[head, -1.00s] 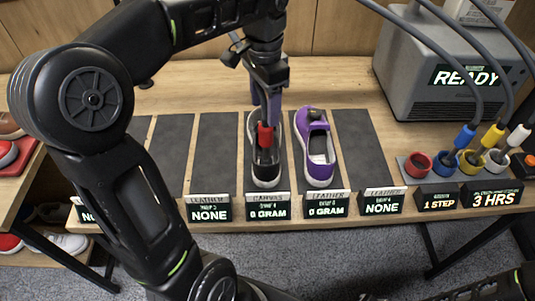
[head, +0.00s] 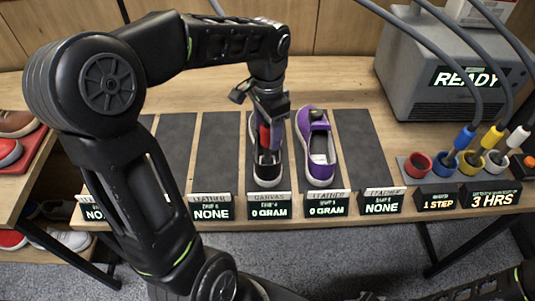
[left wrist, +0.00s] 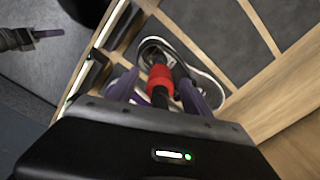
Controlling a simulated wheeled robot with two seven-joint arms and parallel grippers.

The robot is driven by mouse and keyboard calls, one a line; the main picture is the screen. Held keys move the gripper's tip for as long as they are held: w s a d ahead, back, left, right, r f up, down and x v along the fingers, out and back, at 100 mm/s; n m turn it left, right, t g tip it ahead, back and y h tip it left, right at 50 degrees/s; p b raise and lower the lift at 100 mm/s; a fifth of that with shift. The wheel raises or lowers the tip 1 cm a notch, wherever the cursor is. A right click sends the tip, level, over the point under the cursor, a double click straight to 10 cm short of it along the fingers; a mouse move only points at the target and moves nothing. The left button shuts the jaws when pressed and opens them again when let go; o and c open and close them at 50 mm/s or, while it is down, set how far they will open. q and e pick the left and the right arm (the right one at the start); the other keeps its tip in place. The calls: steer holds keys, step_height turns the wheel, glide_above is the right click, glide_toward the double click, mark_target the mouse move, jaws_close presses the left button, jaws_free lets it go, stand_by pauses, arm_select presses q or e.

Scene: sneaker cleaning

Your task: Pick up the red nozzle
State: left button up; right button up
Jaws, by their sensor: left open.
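The red nozzle (head: 264,133) with a black part stands in a black canvas sneaker (head: 267,170) on the table. In the left wrist view the nozzle (left wrist: 160,80) lies between the two purple-grey fingers of my left gripper (left wrist: 158,79), with the sneaker (left wrist: 205,88) behind it. My left gripper (head: 265,128) is open, with its fingers pointing down on both sides of the nozzle; I cannot tell whether they touch it. In the head view the gripper hides part of the nozzle. A dark gripper part, likely my right one, shows at the left wrist view's upper left; its jaw state is unclear.
A purple sneaker (head: 318,150) stands close on the right. Dark mats (head: 213,150) and label displays (head: 210,209) line the table. A grey machine (head: 435,75) marked READY stands at the right, with colored cups (head: 418,165) and hoses before it. The mats further left are bare.

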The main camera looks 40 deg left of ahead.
stand_by(0.6)
arm_select(q)
jaws_close()
stand_by(0.4)
stand_by(0.9)
